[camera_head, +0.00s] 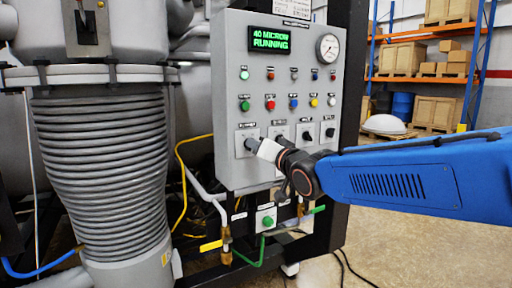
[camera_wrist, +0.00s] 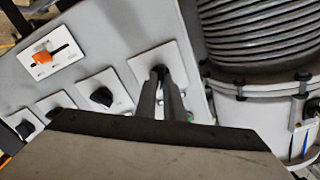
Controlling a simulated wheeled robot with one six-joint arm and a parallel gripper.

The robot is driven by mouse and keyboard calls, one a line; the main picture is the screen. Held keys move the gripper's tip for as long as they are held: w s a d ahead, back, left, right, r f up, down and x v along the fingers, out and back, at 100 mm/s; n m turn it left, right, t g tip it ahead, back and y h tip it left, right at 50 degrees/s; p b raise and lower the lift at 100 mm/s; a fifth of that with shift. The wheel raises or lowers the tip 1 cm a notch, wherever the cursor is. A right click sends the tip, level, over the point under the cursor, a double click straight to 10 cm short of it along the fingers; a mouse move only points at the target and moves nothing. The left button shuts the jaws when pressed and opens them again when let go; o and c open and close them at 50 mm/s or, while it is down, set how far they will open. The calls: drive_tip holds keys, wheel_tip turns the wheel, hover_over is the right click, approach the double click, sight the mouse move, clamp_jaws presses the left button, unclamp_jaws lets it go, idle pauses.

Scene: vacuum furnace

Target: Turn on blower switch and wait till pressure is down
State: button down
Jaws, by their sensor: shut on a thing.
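The grey control panel (camera_head: 230,80) carries a green display (camera_head: 269,40) that reads "40 MICRON RUNNING". A round pressure gauge (camera_head: 328,48) sits to its right; its reading is too small to tell. A row of black rotary switches runs along the panel's bottom. My gripper (camera_head: 253,145) is at the leftmost switch in the head view. In the wrist view its narrow fingers (camera_wrist: 164,84) are shut on that switch's knob, in front of a white plate (camera_wrist: 145,68). The fingers mostly hide the knob, so its angle cannot be told. The switch labels are unreadable.
Beside the gripped switch are other rotary switches (camera_head: 306,136), with coloured buttons (camera_head: 270,103) above. A ribbed bellows (camera_head: 100,150) stands left of the panel. Below are a green button (camera_head: 267,221) and pipes. An orange switch (camera_wrist: 42,58) shows in the wrist view. Shelving stands behind.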

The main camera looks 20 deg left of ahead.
drive_tip(key=c, duration=1.9)
unclamp_jaws()
drive_tip(key=shift+o, duration=0.2)
drive_tip(key=v, duration=1.7)
drive_tip(key=shift+s, duration=0.2)
drive_tip(key=shift+d, duration=0.15)
drive_tip(key=d+f+m+h, duration=0.2)
drive_tip(key=d+f+h, duration=0.4)
drive_tip(key=d, duration=0.7)
drive_tip(key=d+f+m+h, duration=0.1)
drive_tip(key=d+f+h, duration=0.3)
drive_tip(key=d+f, duration=0.75)
drive_tip(key=s+d+f+g+h, duration=0.2)
drive_tip(key=s+d+f, duration=0.3)
drive_tip(key=s+d, duration=0.3)
drive_tip(key=s+d+f+g+h, duration=0.1)
drive_tip(key=s+d+f+g, duration=0.3)
drive_tip(key=s+d+f, duration=0.2)
drive_tip(key=s+d, duration=0.2)
drive_tip(key=s, duration=0.2)
drive_tip(key=shift+s+d+f+m+g+h, duration=0.2)
drive_tip(key=shift+d+f+m+g+h, duration=0.15)
drive_tip(key=shift+m+g+h, duration=0.05)
